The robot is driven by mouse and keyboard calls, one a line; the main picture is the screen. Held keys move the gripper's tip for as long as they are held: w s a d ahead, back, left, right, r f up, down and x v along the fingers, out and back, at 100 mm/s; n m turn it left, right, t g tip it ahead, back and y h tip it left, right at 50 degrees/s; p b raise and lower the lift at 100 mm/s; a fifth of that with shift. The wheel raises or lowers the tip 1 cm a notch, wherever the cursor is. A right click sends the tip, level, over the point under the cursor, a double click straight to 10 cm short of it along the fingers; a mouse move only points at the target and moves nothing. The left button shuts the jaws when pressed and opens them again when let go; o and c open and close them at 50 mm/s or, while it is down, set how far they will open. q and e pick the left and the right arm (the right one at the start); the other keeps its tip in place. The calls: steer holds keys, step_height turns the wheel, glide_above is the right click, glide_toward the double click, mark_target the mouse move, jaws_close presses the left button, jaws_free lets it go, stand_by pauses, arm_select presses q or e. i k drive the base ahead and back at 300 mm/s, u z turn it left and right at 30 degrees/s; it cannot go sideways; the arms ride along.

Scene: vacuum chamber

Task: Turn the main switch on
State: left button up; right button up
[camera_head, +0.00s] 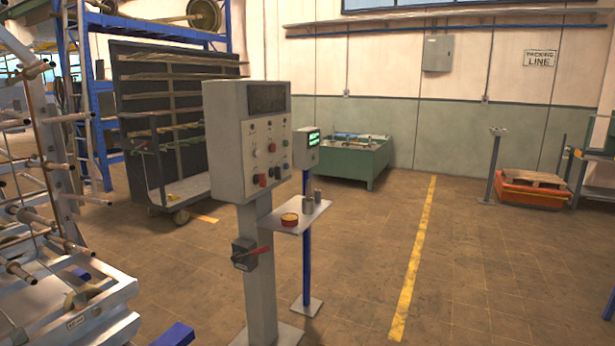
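A grey control box (249,143) stands on a grey post (260,285) left of centre. Its front has a dark display at the top and several knobs and buttons below. A dark switch box (242,254) is mounted on the post under the control box. I cannot tell from here which switch position is marked on or off. Neither of my grippers is in view.
A small shelf (297,219) with a yellow-red round item and two grey cylinders stands right of the post. A small box with a green screen (312,139) is behind it. A metal rack (75,290) fills the left.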

mark_target(260, 179)
steer(key=z, duration=0.7)
steer(key=i, duration=1.15)
steer(key=z, duration=0.65)
steer(key=i, duration=1.2)
steer(key=u, duration=0.65)
steer(key=i, duration=0.85)
steer(key=u, duration=0.75)
